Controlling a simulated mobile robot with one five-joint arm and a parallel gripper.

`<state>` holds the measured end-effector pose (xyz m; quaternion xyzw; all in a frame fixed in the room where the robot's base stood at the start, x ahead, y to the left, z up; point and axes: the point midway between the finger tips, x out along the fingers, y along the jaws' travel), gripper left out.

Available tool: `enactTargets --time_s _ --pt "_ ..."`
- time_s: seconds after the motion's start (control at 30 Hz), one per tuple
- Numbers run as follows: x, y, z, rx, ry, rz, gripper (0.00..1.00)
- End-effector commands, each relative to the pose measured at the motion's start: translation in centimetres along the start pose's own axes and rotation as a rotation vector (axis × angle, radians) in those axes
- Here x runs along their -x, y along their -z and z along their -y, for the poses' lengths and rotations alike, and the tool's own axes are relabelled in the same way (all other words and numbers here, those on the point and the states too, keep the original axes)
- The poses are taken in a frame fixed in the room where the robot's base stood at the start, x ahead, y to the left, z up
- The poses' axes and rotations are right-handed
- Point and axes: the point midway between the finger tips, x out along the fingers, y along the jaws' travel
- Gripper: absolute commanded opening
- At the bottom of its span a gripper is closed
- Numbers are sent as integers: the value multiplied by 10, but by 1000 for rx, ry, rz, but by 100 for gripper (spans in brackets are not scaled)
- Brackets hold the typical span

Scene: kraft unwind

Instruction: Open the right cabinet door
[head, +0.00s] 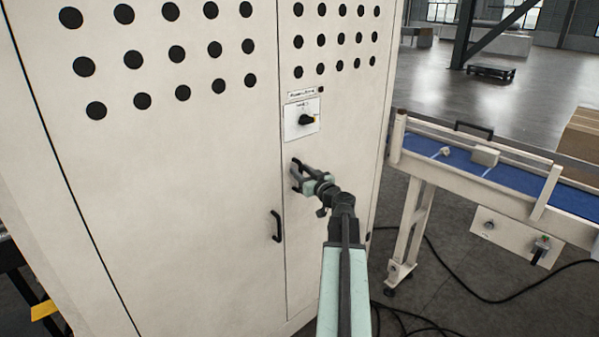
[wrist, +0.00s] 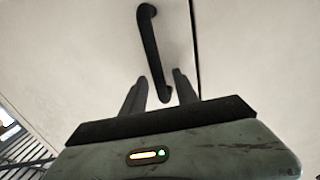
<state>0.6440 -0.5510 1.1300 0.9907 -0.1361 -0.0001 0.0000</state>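The right cabinet door (head: 335,140) is closed flush beside the left door, with a thin seam between them. My gripper (head: 303,176) is at the right door's handle, close to the door face. In the head view the fingers largely hide that handle. In the wrist view the dark bar handle (wrist: 150,45) runs down between my two gripper fingers (wrist: 160,92), which stand apart with gaps on both sides. The gripper is open around the handle's lower end; I see no clear contact. The door seam (wrist: 195,50) lies right of the handle there.
The left door (head: 190,190) has its own dark handle (head: 275,226), lower than my gripper. A rotary switch (head: 306,119) sits on the right door above my gripper. A blue-belted conveyor (head: 520,180) stands right of the cabinet, with cables on the floor (head: 440,270) between.

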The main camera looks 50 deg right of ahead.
Motion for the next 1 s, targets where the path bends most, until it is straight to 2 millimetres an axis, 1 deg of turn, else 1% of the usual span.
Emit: enactTargets --time_s 0.03,0.07,0.27,0.3,0.4,1.0 --pt "-5 0 0 0 0 0 36" --pt "-6 0 0 0 0 0 36" --pt "-6 0 1 0 0 0 36" --pt "-6 0 1 0 1 0 24" --pt "-6 0 1 0 1 0 0" --pt "-6 0 2 0 2 0 0"
